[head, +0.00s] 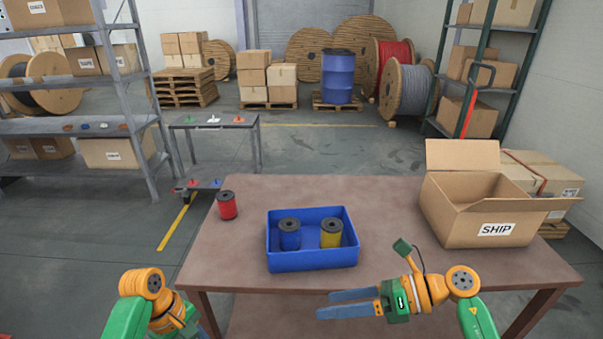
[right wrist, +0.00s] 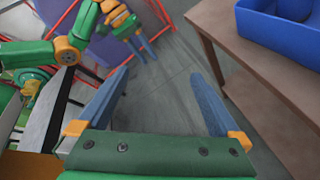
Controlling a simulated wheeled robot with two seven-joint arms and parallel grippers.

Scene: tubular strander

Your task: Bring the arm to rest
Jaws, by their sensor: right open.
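My right gripper (head: 324,305) is open and empty. It hangs in front of the brown table's (head: 225,265) near edge, its blue fingers pointing left. In the right wrist view its two fingers (right wrist: 160,74) are wide apart with only floor between them. My left arm shows at the bottom left of the head view, with its gripper out of that picture. A gripper with blue fingers (right wrist: 143,46), apparently my left one, shows small at the top of the right wrist view; its opening is hard to judge.
On the table stand a blue bin (head: 312,260) holding a blue spool (head: 290,240) and a yellow spool (head: 331,239), a red spool (head: 227,207) to its left, and an open SHIP carton (head: 465,228) at right. The table edge (right wrist: 235,75) lies right of the right gripper.

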